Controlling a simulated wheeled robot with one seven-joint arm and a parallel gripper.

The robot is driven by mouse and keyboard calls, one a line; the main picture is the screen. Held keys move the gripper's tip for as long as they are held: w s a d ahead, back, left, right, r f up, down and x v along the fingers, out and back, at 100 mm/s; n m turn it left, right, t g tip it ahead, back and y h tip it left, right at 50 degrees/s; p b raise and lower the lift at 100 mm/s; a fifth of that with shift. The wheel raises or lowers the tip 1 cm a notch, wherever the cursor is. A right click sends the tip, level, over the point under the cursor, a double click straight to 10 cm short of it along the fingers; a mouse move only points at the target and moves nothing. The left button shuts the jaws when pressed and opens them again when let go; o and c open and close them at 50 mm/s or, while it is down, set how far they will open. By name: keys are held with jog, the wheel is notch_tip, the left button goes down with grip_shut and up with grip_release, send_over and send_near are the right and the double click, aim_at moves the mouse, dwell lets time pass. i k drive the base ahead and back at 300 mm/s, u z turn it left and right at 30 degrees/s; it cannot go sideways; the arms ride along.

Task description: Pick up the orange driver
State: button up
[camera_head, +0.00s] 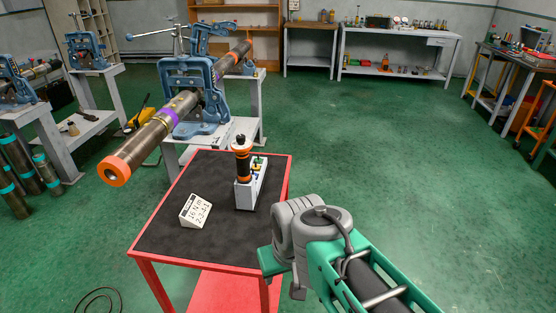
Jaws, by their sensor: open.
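The orange driver (243,160), black and orange with an orange collar and a dark top, stands upright in a light grey holder (245,193) on the red-framed table. My gripper (283,274) is at the end of my arm, beside the table's front right corner, to the right of and nearer than the driver. It is apart from the driver and holds nothing that I can see. Its fingers are mostly hidden by my wrist. The driver's lower end is hidden in the holder.
The green floor at right is clear.

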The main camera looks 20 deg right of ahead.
aim_at(244, 176)
jog(key=z, duration=1.4)
jog(key=k, duration=1.15)
jog(key=u, duration=1.65)
jog(key=i, duration=1.5)
